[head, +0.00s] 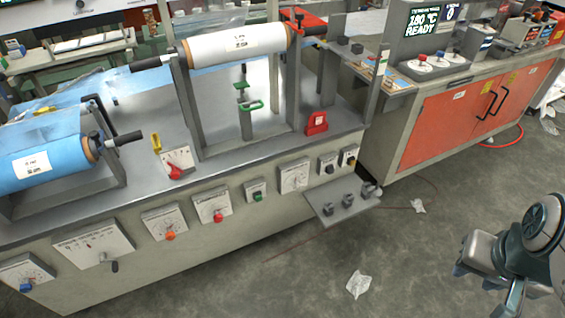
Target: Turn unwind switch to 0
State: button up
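Several switch and dial panels line the front of the long grey bench. Their small labels are too blurred for me to say which is the unwind switch. The wide white panel (92,243) at lower left has a dark lever handle (115,266) pointing down. To its right are a dial with an orange knob (170,235), one with a red knob (218,216), a small green switch (257,197) and a pale dial (294,177). My gripper (487,284) is at the lower right over the floor, well away from the panels. Its finger opening is not clear.
A blue film roll (40,163) and a white roll (237,44) sit on the bench. A small shelf (338,206) juts out at the bench's right end. Crumpled paper (358,284) lies on open floor. An orange-doored cabinet (450,125) stands behind.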

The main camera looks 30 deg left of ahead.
aim_at(218, 218)
jog(key=u, duration=0.1)
jog(key=i, duration=0.85)
jog(key=u, duration=1.15)
jog(key=i, duration=0.65)
jog(key=u, duration=0.75)
